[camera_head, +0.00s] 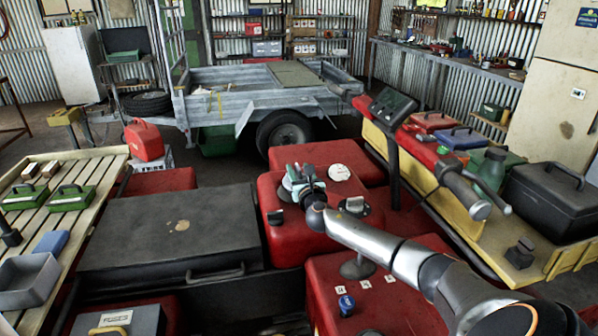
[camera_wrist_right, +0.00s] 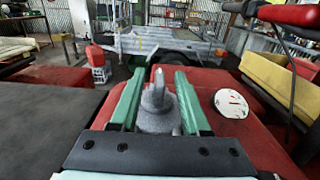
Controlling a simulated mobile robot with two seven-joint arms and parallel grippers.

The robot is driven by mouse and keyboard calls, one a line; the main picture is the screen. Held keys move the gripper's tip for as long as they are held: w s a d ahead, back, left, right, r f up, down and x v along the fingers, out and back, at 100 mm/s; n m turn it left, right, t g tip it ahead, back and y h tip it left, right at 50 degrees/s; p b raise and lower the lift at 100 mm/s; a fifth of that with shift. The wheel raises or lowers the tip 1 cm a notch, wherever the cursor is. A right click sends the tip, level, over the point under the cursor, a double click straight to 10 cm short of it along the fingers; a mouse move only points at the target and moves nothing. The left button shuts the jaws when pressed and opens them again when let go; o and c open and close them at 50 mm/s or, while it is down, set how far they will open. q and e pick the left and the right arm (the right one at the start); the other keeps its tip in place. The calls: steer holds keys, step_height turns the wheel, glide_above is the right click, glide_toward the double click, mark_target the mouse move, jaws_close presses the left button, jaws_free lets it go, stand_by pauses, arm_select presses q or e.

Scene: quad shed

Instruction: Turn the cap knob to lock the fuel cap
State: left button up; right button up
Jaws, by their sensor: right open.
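The cap knob (camera_wrist_right: 157,118) is a grey raised grip on a round grey base, on top of the red fuel tank (camera_head: 275,235). In the right wrist view it stands upright between the two green fingers of my right gripper (camera_wrist_right: 158,82). The fingers are open, with a visible gap on each side of the knob. In the head view my right gripper (camera_head: 300,182) is over the red tank and hides most of the cap. My left gripper is not in view.
A white round dial (camera_head: 339,172) is on the tank just right of the gripper. A handlebar with a dark display (camera_head: 392,107) rises to the right. A black seat-like box (camera_head: 175,235) lies left. A grey trailer (camera_head: 260,95) stands behind.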

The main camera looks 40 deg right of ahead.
steer(key=shift+c, duration=0.2)
jaws_close()
stand_by(0.4)
